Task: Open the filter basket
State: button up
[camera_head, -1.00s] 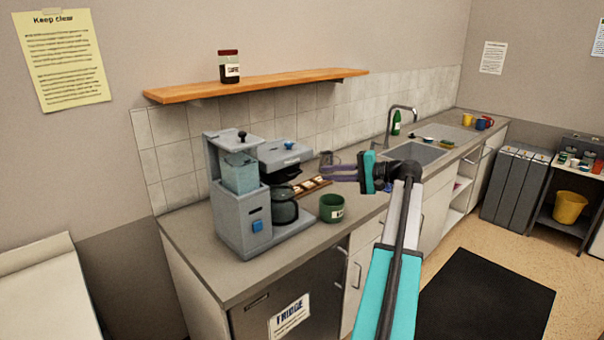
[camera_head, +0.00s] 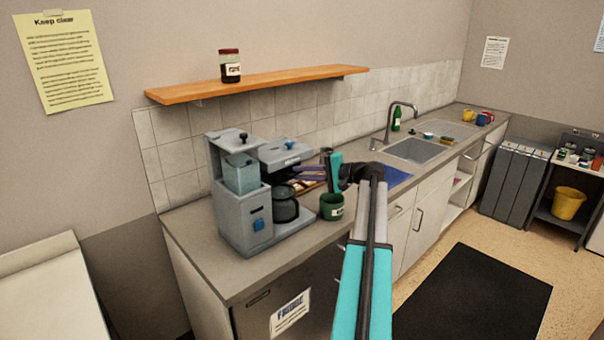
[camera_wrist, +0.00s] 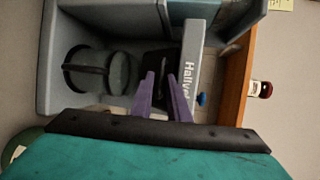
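The grey coffee maker (camera_head: 240,205) stands on the near end of the counter, with its overhanging brew head (camera_head: 283,150) at the upper right. The dark filter basket (camera_wrist: 156,58) sits under the brew head, above the glass carafe (camera_head: 285,206); the wrist view shows it sideways. My gripper (camera_head: 298,174) is just in front of the brew head, to its right.
A green mug (camera_head: 331,207) stands on the counter below my gripper. A wooden tray (camera_head: 309,184) lies behind the gripper. A blue mat (camera_head: 396,175) and the sink (camera_head: 418,150) are further right. A wooden shelf (camera_head: 265,82) with a jar (camera_head: 230,66) hangs above.

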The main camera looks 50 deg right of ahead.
grip_shut()
dwell(1.4)
